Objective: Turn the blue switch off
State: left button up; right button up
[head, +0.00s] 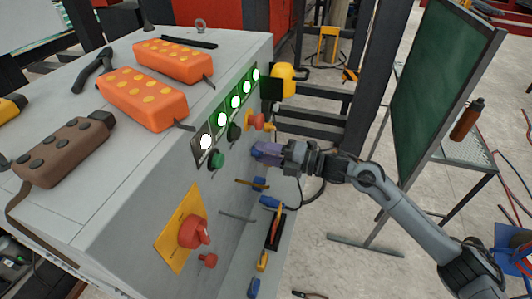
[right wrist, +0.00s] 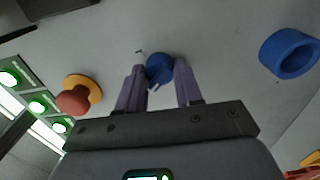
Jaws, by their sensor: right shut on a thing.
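The blue switch (right wrist: 159,68) is a round knob on the grey panel of the control cabinet (head: 235,185). In the right wrist view it sits between the two purple fingers of my right gripper (right wrist: 156,88), which is shut on it. In the head view my right gripper (head: 264,151) reaches the cabinet panel from the right, and its fingers hide most of the switch. The exact turn of the knob is hard to read. My left gripper is out of both views.
A red emergency button on a yellow base (right wrist: 75,96) and green-lit indicators (head: 235,101) are near the switch. A blue ring (right wrist: 289,55) juts from the panel. A red rotary knob (head: 194,231) is lower left. Orange remotes (head: 142,97) lie on top. A green board (head: 445,75) stands right.

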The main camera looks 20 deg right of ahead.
jog(key=o, duration=1)
jog(key=shift+o, duration=0.2)
jog(key=p+v, duration=0.1)
jog(key=v, duration=0.9)
jog(key=shift+s+d+p, duration=0.25)
jog(key=shift+d+p, duration=0.05)
jog(key=shift+d, duration=0.1)
